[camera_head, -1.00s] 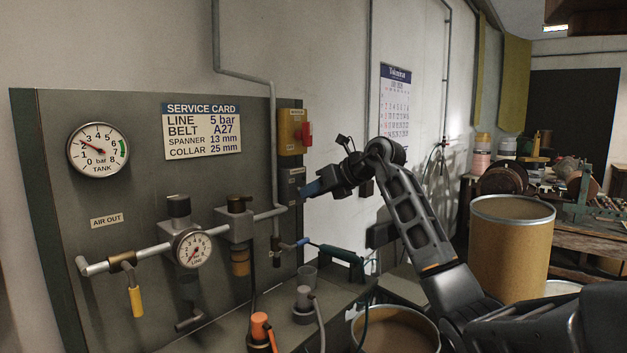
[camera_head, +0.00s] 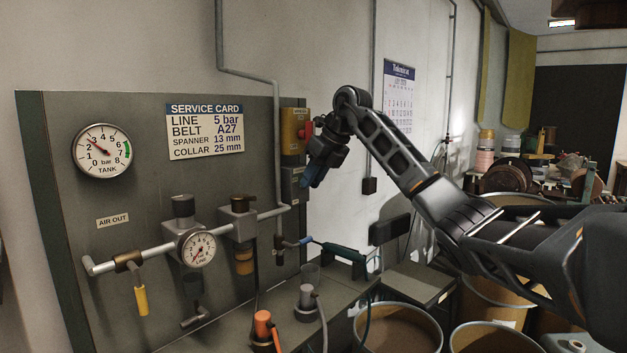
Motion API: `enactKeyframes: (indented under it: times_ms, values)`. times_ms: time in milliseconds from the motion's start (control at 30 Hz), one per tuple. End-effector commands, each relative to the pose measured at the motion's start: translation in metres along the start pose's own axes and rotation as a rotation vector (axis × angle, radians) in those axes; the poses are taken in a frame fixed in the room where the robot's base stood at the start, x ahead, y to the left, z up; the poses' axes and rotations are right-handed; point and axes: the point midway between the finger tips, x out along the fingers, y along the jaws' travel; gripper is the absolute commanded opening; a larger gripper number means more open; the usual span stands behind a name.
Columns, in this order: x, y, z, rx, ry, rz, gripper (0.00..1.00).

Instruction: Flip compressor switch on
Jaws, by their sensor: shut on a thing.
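The compressor switch is a yellow box (camera_head: 293,128) with a red handle (camera_head: 307,130) on its right side, at the upper right edge of the grey panel. The tank gauge (camera_head: 101,151) reads a little under 3 bar.
The grey panel (camera_head: 70,220) also bears a service card (camera_head: 205,130), pipes, a line gauge (camera_head: 196,250) and a yellow-handled valve (camera_head: 141,300). A bench (camera_head: 340,290) with fittings stands below. Drums (camera_head: 400,335) stand at the lower right. A calendar (camera_head: 398,95) hangs on the wall.

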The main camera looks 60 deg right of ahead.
Motion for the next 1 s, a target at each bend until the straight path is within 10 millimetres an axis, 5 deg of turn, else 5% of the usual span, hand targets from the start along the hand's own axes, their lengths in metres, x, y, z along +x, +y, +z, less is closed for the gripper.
enactKeyframes:
  times_ms: [367,400,600,1000]
  values:
    - [-0.001,0.000,0.002,0.000,-0.003,-0.002,0.00]
    - [-0.001,0.000,0.002,0.000,-0.003,-0.002,0.24]
    - [-0.001,0.000,0.001,0.000,-0.001,-0.001,0.42]
    - [-0.014,-0.001,0.001,0.000,-0.001,-0.002,0.42]
